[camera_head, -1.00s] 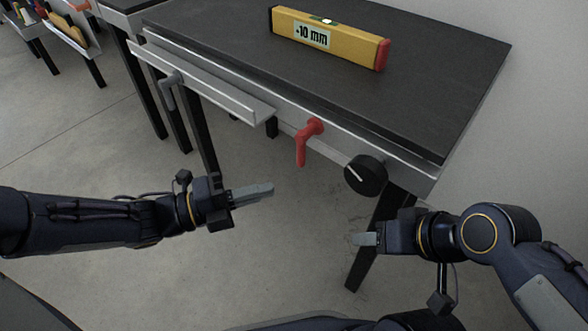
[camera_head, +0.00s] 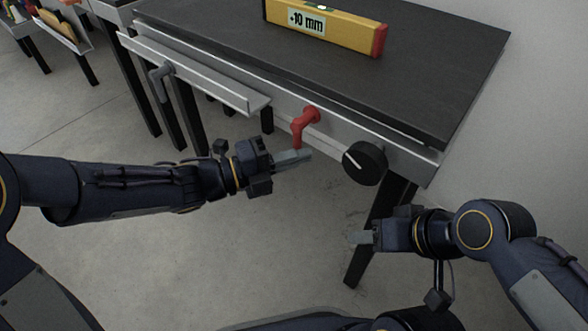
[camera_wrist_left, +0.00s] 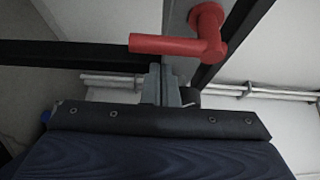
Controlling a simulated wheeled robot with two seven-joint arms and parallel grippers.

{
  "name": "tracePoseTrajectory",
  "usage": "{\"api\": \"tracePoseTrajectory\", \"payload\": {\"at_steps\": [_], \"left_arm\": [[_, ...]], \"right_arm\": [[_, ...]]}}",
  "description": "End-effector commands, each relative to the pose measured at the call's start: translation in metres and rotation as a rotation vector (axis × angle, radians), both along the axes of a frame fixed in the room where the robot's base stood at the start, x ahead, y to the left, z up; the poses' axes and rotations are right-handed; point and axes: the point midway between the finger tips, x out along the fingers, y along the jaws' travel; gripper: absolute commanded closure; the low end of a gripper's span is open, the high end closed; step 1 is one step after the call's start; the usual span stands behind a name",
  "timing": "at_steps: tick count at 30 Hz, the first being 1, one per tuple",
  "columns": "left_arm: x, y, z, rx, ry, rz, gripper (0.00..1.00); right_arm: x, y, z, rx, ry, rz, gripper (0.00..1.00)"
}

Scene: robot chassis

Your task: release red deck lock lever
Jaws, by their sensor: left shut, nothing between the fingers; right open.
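The red deck lock lever (camera_head: 303,124) is on the front rail of the dark-topped table, its handle hanging down. My left gripper (camera_head: 308,154) is shut and empty, its fingertips at the lower end of the handle in the head view and covering its tip. In the left wrist view, the lever (camera_wrist_left: 205,38) shows with its handle pointing left, and the closed fingers (camera_wrist_left: 162,72) end just below the handle. I cannot tell whether they touch it. My right gripper (camera_head: 357,239) is open and empty below the black knob, away from the lever.
A black knob (camera_head: 364,162) sits right of the lever on the same rail. A grey lever (camera_head: 160,80) hangs at the left by a metal ledge (camera_head: 190,75). Below is bare floor.

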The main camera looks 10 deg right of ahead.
Motion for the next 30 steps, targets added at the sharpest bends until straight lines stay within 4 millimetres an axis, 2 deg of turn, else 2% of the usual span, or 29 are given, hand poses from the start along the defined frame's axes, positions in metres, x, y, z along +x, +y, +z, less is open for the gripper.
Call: {"api": "tracePoseTrajectory", "payload": {"at_steps": [5,17,30], "left_arm": [[0.009,0.005,-0.001,0.001,0.000,0.000,1.00],[0.010,0.005,0.000,0.006,-0.004,-0.001,1.00],[0.026,0.006,0.000,0.096,-0.122,-0.001,1.00]], "right_arm": [[0.000,0.000,-0.002,0.000,0.000,0.000,0.47],[0.000,0.000,-0.002,0.000,0.000,0.000,0.47],[0.000,0.000,0.001,0.000,0.000,0.000,0.47]]}}
